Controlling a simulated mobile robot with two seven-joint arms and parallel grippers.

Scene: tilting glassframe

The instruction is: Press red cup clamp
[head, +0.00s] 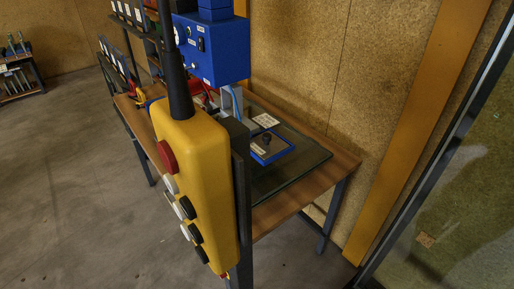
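A yellow control pendant (203,187) hangs upright in the middle of the head view, in front of the table. A red round button (166,157) sits at the top of its left face. White buttons (171,184) and black buttons (187,207) run down below it. I cannot read any label for a red cup clamp. A small red part (225,275) shows at the pendant's lower end. Neither of my grippers is in view.
A dark post (241,195) stands right behind the pendant. A wooden table (275,215) behind carries a dark mat and a blue machine (213,48). A glass panel in a dark frame (440,140) stands at right.

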